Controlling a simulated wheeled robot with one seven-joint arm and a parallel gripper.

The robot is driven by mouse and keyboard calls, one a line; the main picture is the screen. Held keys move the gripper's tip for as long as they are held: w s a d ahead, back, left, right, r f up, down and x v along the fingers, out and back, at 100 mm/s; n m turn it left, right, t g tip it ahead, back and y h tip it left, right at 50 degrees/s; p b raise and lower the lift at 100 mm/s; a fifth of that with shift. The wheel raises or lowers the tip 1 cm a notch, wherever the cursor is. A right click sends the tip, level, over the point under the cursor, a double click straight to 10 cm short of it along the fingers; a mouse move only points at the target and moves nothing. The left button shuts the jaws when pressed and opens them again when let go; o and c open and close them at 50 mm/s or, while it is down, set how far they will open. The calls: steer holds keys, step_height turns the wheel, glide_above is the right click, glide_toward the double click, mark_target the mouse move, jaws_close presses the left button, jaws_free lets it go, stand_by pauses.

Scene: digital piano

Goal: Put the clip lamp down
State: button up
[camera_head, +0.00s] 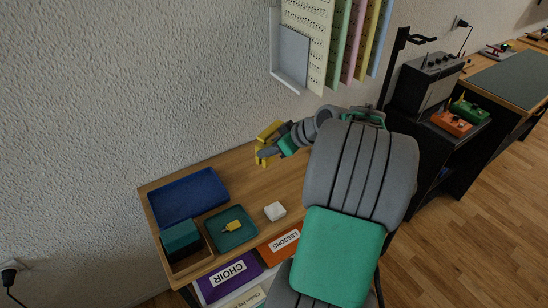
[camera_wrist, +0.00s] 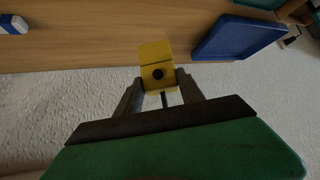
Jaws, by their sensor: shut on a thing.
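My gripper (camera_head: 268,151) is shut on a yellow thing, which I take to be the clip lamp (camera_head: 269,131). It is in the air near the wall, over the back right of the wooden top (camera_head: 225,175). In the wrist view the lamp (camera_wrist: 156,54) shows as a yellow piece with a dark round spot, between the two fingertips (camera_wrist: 160,84). The fingers hide part of it. I see no contact between the lamp and the wooden top.
A blue tray (camera_head: 188,195) lies at the back left. A teal tray (camera_head: 219,239) holds a small yellow thing (camera_head: 232,227). A white block (camera_head: 275,211) lies right of the teal tray. Bare wood lies behind it. Sheet music hangs on the wall (camera_head: 306,40).

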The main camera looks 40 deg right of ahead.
steer(key=f, duration=0.2)
steer(key=w+d+f, duration=0.1)
steer(key=f, duration=0.1)
steer(key=d+f, duration=0.1)
steer(key=f, duration=0.1)
steer(key=shift+w+d, duration=0.2)
steer(key=shift+w, duration=0.1)
steer(key=shift+f, duration=0.35)
steer(key=o, duration=1.2)
steer(key=shift+r, duration=0.25)
steer(key=v, duration=1.2)
steer(key=shift+f, duration=0.15)
